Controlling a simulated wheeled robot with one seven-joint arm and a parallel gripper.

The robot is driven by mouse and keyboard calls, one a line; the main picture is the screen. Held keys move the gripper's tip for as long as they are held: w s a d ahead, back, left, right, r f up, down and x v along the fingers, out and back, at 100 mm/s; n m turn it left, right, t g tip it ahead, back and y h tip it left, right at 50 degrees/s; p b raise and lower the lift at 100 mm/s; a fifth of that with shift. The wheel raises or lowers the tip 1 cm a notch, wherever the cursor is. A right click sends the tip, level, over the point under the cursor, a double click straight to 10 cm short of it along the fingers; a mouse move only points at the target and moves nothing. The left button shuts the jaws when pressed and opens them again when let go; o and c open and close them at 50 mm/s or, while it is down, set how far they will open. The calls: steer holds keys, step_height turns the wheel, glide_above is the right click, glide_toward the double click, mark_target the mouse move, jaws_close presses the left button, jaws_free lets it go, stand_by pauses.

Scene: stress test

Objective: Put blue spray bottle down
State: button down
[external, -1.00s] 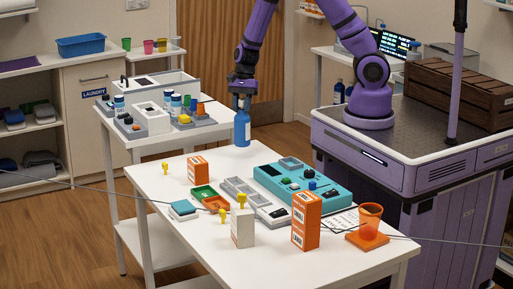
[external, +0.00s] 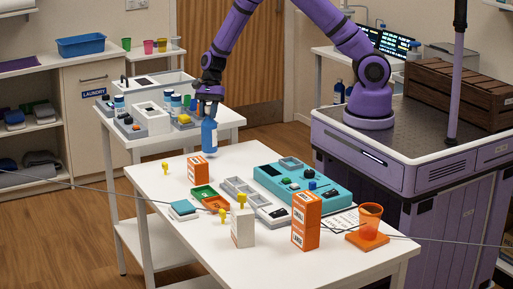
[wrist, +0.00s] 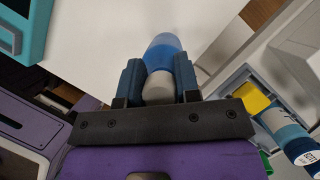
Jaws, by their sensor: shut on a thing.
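The blue spray bottle (external: 209,136) hangs upright from my gripper (external: 209,98) in the external view. My gripper is shut on its top part. The bottle is over the far left edge of the white table (external: 150,184); I cannot tell whether its base touches the tabletop. In the wrist view the bottle (wrist: 166,52), with its grey top, sits between the two fingers of my gripper (wrist: 158,82).
An orange box (external: 198,170) stands just in front of the bottle. A side table with a grey caddy (external: 150,122) stands behind.

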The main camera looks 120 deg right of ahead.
mark_target(209, 133)
steer(key=shift+f, duration=1.3)
steer(key=c, duration=0.8)
jaws_free()
